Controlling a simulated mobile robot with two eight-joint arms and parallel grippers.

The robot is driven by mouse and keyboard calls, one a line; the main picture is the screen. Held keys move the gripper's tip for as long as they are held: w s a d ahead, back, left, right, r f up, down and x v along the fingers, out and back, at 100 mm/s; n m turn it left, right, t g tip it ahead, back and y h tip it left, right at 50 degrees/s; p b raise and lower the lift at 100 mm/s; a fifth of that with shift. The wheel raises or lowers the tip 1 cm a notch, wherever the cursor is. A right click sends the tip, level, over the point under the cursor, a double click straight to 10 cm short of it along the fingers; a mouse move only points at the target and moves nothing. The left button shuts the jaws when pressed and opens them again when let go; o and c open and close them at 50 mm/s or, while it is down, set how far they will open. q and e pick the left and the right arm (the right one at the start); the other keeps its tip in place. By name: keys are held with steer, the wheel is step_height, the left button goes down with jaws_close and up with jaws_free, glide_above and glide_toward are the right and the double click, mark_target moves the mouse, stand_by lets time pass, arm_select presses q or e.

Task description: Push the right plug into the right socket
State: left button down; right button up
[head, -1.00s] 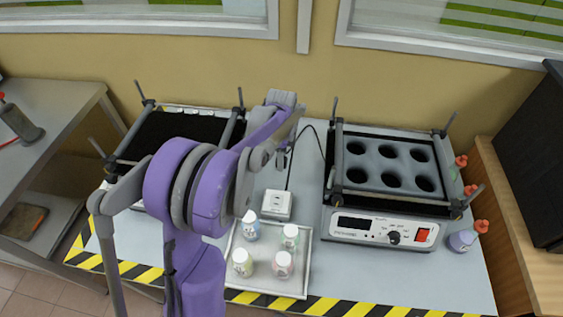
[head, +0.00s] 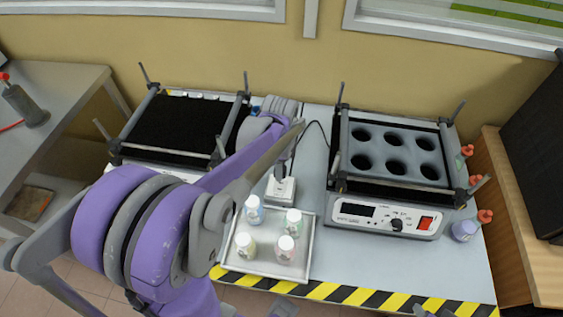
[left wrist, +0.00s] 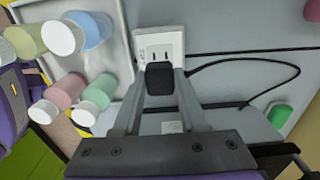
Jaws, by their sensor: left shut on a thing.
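The white socket box (head: 281,189) sits on the table behind the tray of bottles. It also shows in the left wrist view, with dark slots in its exposed face (left wrist: 160,48). My left gripper (head: 283,168) is right at the far side of the box and points down at it. In the left wrist view its two fingers are shut on the black plug (left wrist: 160,78). The plug overlaps the lower part of the box there. I cannot tell whether its prongs are in the socket or just above it. My right gripper is not in view.
A white tray (head: 303,262) with several capped bottles stands just in front of the socket box. The right heater block (head: 386,222) stands to the right, and a left one (head: 165,158) stands behind my arm. A black cable (head: 322,128) runs between them.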

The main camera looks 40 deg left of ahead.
mark_target(280, 186)
arm_select(q)
steer(key=shift+f+b, duration=2.15)
steer(key=shift+f, duration=0.75)
steer(key=shift+f+b, duration=0.4)
steer(key=shift+f, duration=0.25)
steer(key=shift+c, duration=1.9)
jaws_free()
steer(key=shift+r, duration=0.1)
step_height(280, 186, up, 11)
steer(key=shift+f+p, duration=0.1)
steer(key=shift+p, duration=0.75)
